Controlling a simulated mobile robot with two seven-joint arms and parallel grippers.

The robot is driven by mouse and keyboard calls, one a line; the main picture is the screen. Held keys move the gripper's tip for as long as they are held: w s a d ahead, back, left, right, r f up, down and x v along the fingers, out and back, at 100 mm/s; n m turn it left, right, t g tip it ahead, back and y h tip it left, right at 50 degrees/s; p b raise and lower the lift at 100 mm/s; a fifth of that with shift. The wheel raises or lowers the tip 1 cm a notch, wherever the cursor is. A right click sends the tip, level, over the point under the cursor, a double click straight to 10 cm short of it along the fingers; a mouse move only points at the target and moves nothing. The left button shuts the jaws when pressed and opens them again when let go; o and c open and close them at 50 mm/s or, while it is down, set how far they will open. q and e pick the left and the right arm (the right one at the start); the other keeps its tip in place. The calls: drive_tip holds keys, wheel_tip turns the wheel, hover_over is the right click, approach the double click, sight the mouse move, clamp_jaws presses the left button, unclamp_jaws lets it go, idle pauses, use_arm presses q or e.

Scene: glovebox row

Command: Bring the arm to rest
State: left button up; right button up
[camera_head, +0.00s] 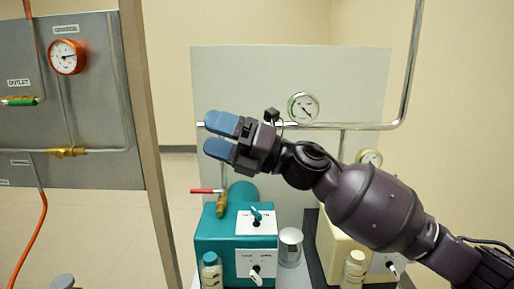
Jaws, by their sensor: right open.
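My right arm comes in from the lower right. My right gripper (210,137) points left, with its blue fingertips apart and nothing between them. It is in front of the grey back panel (240,75), above the teal pump unit (215,232). No object touches the fingers as far as I can see. My left gripper is not in the head view.
A red-handled valve (207,191) stands at the teal unit. A round gauge (303,107) and metal pipe (404,85) are behind the arm. A cream unit (331,243) stands to the right, partly hidden. A gauge panel (95,110) fills the left.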

drive_tip(key=d+f+m+t+h+p, duration=0.1)
drive_tip(key=d+f+m+t+h, duration=0.65)
drive_tip(key=d+f+m, duration=0.7)
drive_tip(key=d+f+m+t+h+p, duration=0.1)
drive_tip(key=d+f+m+t+h, duration=0.8)
drive_tip(key=m, duration=1)
drive_tip(key=s+d+f+m+g+h, duration=0.2)
drive_tip(key=s+d+f+m+g, duration=0.1)
drive_tip(key=s+f, duration=1)
drive_tip(key=s+d+f+m+g+h+p, duration=0.1)
drive_tip(key=s+d+f+m+g+h, duration=0.2)
drive_tip(key=s+d+f, duration=0.4)
drive_tip(key=s+f+m+g, duration=0.1)
drive_tip(key=s+f+m, duration=0.1)
drive_tip(key=s+f, duration=0.4)
drive_tip(key=shift+s+d+f, duration=0.2)
drive_tip(key=shift+s+d, duration=0.15)
drive_tip(key=shift+s, duration=1.7)
